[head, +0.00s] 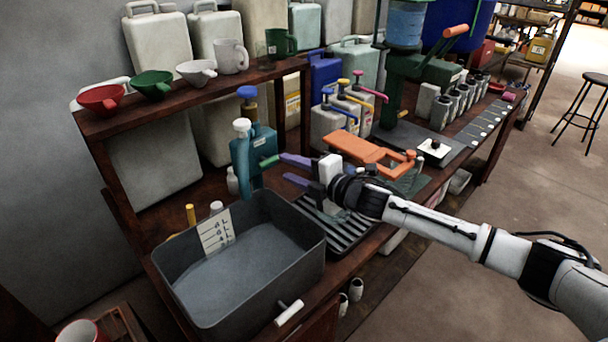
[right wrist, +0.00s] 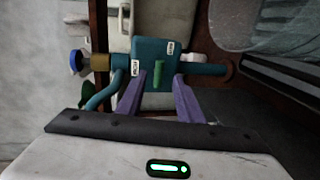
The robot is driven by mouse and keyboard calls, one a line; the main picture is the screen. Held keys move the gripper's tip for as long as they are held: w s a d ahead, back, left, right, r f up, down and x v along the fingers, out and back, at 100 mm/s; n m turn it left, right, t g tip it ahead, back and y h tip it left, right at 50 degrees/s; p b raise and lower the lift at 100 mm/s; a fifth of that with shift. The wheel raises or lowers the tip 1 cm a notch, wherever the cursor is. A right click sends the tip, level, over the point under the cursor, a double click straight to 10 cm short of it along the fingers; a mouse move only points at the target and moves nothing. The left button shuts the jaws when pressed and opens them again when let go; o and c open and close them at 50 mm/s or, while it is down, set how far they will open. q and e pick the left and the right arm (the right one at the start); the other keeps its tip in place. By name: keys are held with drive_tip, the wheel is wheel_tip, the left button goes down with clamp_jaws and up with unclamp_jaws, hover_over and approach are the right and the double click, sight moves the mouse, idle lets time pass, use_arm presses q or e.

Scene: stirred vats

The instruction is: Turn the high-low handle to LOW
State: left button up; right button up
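The teal valve body (head: 262,143) stands behind the grey basin. It also fills the upper middle of the right wrist view (right wrist: 153,50). Its short green handle (right wrist: 158,73) points toward the lower edge there, and its end shows in the head view (head: 268,161). One white label (right wrist: 134,68) left of the handle seems to read HIGH; another label (right wrist: 171,47) sits at upper right, too small to read surely. My right gripper (head: 282,167) is open, its purple fingers on either side of the handle with gaps; contact is not visible. My left gripper is out of view.
The grey basin (head: 172,277) with a level card (head: 215,232) lies in front. A ribbed drain rack (head: 340,232) is below my right gripper. An orange clamp (head: 360,152) and several pump bottles stand to the right. A shelf (head: 200,88) with funnels and mugs is above.

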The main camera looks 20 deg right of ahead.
drive_tip(key=v, duration=0.5)
idle(0.4)
